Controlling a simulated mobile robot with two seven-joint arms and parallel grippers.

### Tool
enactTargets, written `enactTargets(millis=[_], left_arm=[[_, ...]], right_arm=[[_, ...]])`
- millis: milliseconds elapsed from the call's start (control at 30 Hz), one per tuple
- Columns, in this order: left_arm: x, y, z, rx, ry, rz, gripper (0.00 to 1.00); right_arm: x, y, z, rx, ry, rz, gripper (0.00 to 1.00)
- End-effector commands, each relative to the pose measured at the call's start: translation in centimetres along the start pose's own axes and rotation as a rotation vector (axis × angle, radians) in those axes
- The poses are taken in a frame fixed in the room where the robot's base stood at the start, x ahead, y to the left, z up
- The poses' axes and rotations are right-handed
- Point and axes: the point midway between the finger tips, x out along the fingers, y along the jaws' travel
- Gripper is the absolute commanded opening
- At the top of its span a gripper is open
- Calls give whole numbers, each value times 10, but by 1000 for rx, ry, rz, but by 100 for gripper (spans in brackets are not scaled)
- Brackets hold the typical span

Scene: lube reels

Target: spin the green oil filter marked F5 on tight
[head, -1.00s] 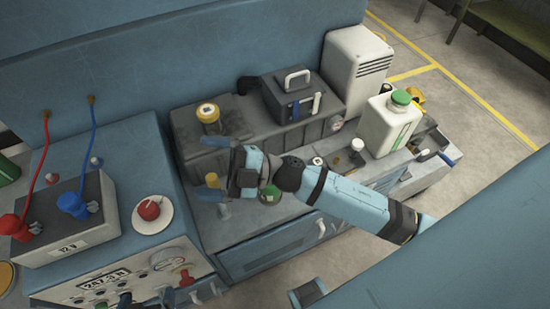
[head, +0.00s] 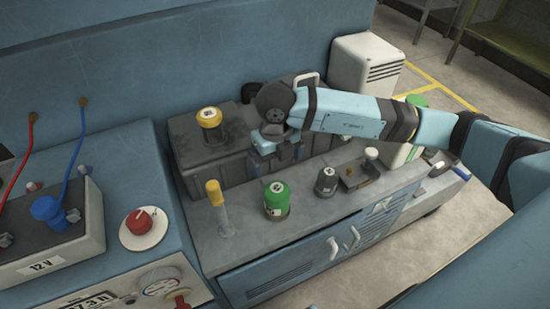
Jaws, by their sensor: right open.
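A green oil filter (head: 277,200) stands upright on the grey worktop. Its label is too small to read, so I cannot tell if it says F5. My right gripper (head: 280,160) points down behind the green filter, in front of the dark housing. It is open and apart from the filter, with nothing seen between its fingers. A dark grey canister (head: 327,183) stands to the right of the green filter. A yellow-topped part (head: 210,121) sits on the dark housing (head: 200,160). My left gripper is not in view.
A clear cylinder with a yellow cap (head: 216,200) stands left of the green filter. A small tray (head: 358,178) and a white jug (head: 395,152), partly hidden by my arm, are to the right. The worktop's front strip (head: 250,240) is clear. A red knob (head: 138,220) is at left.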

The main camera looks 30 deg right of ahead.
Motion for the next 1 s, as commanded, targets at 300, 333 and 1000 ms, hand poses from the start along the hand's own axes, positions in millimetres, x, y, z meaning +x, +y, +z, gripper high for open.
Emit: enactTargets(millis=[300,333,1000], left_arm=[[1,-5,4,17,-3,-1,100],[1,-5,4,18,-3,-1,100],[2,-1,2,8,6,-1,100]], right_arm=[[62,1,-1,-1,4,3,100],[68,1,-2,-1,5,3,100],[125,2,-1,-3,2,5,100]])
